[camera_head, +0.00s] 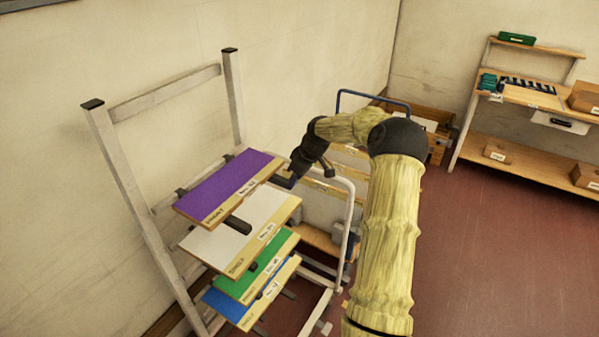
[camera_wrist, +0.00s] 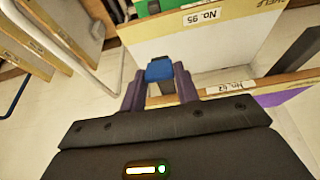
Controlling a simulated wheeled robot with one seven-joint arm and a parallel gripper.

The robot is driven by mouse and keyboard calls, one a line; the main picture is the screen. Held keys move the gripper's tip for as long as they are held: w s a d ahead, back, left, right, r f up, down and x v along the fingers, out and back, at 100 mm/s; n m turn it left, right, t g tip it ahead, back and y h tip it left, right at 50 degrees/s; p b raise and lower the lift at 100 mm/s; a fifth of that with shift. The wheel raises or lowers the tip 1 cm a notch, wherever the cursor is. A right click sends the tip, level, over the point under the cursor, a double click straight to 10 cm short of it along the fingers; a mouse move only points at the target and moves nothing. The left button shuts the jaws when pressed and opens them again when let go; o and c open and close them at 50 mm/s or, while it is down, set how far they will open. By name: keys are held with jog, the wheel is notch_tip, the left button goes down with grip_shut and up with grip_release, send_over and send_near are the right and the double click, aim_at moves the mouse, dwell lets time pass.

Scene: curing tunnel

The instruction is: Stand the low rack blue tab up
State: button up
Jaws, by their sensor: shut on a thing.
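The blue tab (camera_wrist: 160,70) shows between the two fingertips of my gripper (camera_wrist: 159,84) in the wrist view. My gripper is shut on it. In the head view my gripper (camera_head: 285,181) is beside the right edge of the purple board, the top one of a rack (camera_head: 109,152). The tab's lower part and its mount are hidden by the fingers, and I cannot tell its exact tilt.
The rack holds a purple board (camera_head: 228,183), a white board (camera_head: 238,232), a green board (camera_head: 240,286) and a blue board (camera_head: 228,304). A white tubular frame (camera_head: 348,215) stands right of them. A workbench (camera_head: 525,95) stands far right; red floor (camera_head: 500,240) is clear.

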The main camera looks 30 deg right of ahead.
jog(key=g+p, duration=0.1)
jog(key=w+g+h+p, duration=0.1)
jog(key=p, duration=0.1)
jog(key=shift+w+a+r, duration=0.1)
jog(key=shift+a+r, duration=0.25)
jog(key=shift+a, duration=0.05)
jog(key=shift+w+f+g+h+p, duration=0.2)
jog(key=shift+g+h+p, duration=0.4)
jog(key=shift+g+p, duration=0.35)
jog(key=shift+f, duration=0.1)
jog(key=o, duration=1)
jog(key=shift+a, duration=0.1)
notch_tip(320, 180, up, 17)
jog(key=b, duration=0.3)
jog(key=shift+w, duration=0.15)
